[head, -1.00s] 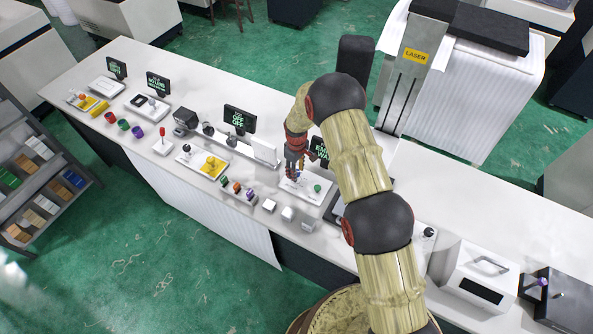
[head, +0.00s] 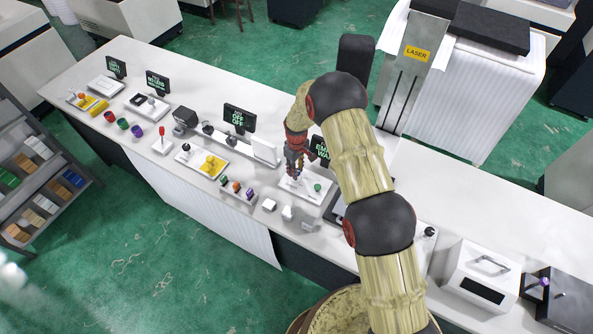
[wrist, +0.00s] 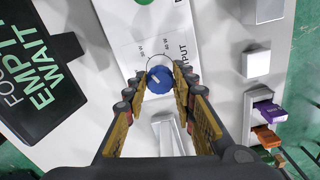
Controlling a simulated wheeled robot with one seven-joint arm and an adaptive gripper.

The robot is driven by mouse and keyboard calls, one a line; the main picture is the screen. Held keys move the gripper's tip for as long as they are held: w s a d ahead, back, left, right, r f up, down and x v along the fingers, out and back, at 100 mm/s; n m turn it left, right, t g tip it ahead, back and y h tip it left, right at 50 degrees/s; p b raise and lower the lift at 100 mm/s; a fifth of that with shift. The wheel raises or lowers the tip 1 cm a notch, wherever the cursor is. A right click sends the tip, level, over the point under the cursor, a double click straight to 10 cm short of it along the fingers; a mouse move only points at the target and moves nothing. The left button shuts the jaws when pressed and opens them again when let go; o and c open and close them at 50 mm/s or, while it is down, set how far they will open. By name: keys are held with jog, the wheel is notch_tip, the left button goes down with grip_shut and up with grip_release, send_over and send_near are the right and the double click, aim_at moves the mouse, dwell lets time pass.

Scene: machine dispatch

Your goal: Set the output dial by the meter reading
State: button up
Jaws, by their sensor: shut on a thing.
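The output dial (wrist: 160,78) is a round blue knob on a white panel (wrist: 130,27), which has an arc of small tick marks, watt labels and the word OUTPUT. A pale mark shows on the knob's face; I cannot tell exactly which tick it points to. My gripper (wrist: 160,88) is shut on the dial, with one finger on each side. In the head view my gripper (head: 296,168) is low over the white panel (head: 311,196) and hides most of the dial. I cannot make out a meter reading.
A black display (wrist: 38,80) reading FOCUS, EMPTY, WAIT stands close beside the panel. A white machine (head: 483,268) stands at the right.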

jog(key=m+b, duration=0.3)
jog(key=m, duration=0.2)
jog(key=shift+f+b, duration=0.15)
jog(key=shift+b, duration=0.15)
jog(key=m+b, duration=0.2)
jog(key=m, duration=0.3)
jog(key=shift+a+m+b, duration=0.15)
jog(key=shift+m+b, duration=0.15)
jog(key=shift+m, duration=0.1)
jog(key=o, duration=1.1)
jog(key=shift+o, duration=0.3)
jog(key=shift+r, duration=0.2)
notch_tip(320, 180, up, 12)
jog(key=shift+f, duration=0.1)
